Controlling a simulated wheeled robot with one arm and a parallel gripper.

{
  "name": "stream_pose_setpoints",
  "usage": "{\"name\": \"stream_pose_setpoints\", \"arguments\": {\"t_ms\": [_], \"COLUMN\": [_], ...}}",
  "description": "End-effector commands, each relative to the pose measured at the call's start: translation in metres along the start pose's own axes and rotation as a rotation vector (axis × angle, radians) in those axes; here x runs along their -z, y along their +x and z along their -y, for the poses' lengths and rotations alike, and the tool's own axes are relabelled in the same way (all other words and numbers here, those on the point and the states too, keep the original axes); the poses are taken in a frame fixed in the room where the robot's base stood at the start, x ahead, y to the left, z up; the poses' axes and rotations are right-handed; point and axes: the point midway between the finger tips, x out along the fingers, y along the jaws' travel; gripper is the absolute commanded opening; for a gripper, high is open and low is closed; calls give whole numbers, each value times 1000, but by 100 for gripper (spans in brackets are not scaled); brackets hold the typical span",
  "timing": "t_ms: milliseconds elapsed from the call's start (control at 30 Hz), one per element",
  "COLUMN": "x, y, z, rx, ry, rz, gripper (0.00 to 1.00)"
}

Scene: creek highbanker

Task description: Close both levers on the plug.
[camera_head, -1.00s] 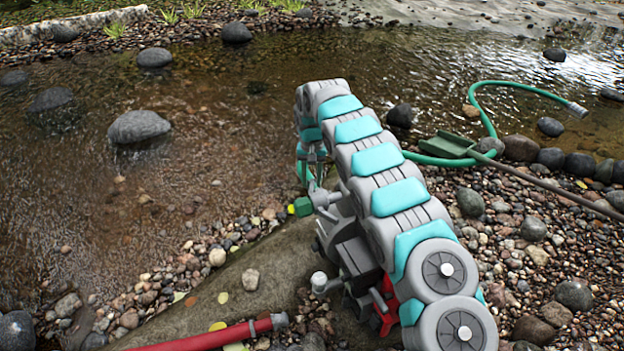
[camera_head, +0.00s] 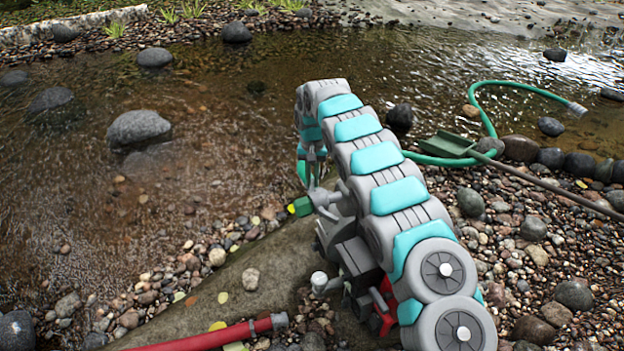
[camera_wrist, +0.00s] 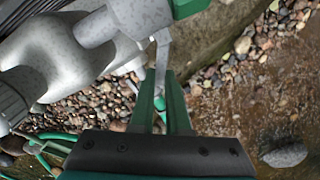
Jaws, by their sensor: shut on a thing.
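The green plug (camera_head: 301,206) sticks out to the left from a grey metal coupling (camera_head: 322,198) on the pump. In the wrist view the green plug (camera_wrist: 190,6) is at the top edge, beside the pale grey coupling body (camera_wrist: 115,22). A thin grey lever (camera_wrist: 162,50) runs down from the coupling to my gripper. My gripper (camera_wrist: 160,85) has its green fingers close together around the lever's lower end, shut on it. In the head view my gripper (camera_head: 315,170) is just above the plug, partly hidden by my arm. The second lever cannot be made out clearly.
The dark pump (camera_head: 352,255) with a red part stands on a flat rock (camera_head: 245,262). A red hose (camera_head: 215,336) lies in front. A green hose (camera_head: 475,105) and a green shovel (camera_head: 447,145) lie at the right. Shallow water spreads behind and left.

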Motion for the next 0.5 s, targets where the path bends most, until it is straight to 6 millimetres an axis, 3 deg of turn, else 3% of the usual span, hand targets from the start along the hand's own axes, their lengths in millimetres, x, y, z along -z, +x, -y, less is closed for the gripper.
{"name": "stream_pose_setpoints", "arguments": {"t_ms": [500], "x": [-4], "y": [1], "z": [-17], "rx": [-1], "ry": [378], "rz": [3], "gripper": [0]}}
